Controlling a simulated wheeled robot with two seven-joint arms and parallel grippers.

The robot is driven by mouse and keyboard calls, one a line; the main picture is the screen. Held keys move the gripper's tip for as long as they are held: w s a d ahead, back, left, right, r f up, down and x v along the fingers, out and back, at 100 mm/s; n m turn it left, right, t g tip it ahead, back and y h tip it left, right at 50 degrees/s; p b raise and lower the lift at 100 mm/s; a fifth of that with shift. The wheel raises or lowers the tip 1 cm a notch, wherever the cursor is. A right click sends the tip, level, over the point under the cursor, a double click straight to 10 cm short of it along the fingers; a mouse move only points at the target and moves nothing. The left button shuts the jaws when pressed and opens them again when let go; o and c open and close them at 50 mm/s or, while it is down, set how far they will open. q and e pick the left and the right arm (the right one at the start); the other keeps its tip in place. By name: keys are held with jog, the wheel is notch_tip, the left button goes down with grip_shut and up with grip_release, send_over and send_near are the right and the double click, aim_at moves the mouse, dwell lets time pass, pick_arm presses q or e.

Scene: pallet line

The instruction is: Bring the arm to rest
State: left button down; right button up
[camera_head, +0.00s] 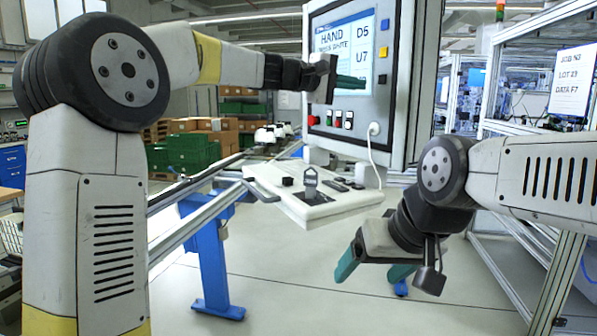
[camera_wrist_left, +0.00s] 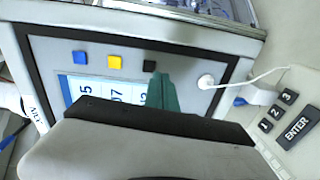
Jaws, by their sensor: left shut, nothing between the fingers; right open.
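My left gripper (camera_head: 350,82) is shut and empty, its green fingers in front of the lower part of the lit screen on the grey control panel (camera_head: 408,60). The left wrist view shows its fingers (camera_wrist_left: 163,92) close together over the panel face; I cannot tell whether they touch it. My left arm reaches across from the left at head height. My right gripper (camera_head: 372,268) is open and empty, pointing down and left over the floor. Its two green fingers are apart, and my right arm comes in from the right.
Below the panel is a sloped white console (camera_head: 318,208) with keys and a lever. A white cable (camera_head: 376,160) hangs from the panel. A conveyor with blue legs (camera_head: 208,255) runs at left. Green crates (camera_head: 185,152) and boxes stand behind. Metal frames stand at right; the front floor is clear.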

pick_arm(q)
jog(key=s+a+f+m+y, duration=0.2)
jog(key=s+a+f+y, duration=0.4)
jog(key=s+a+f, duration=0.9)
jog(key=s+a+f+m+g+y, duration=0.1)
jog(key=s+a+f+m+y, duration=0.2)
jog(key=s+a+f+y, duration=0.4)
jog(key=s+a+f, duration=0.8)
jog(key=s+a, duration=0.1)
jog(key=a, duration=0.1)
jog(key=shift+s+f+g, duration=0.3)
jog(key=shift+f, duration=0.1)
pick_arm(e)
jog(key=shift+c, duration=0.5)
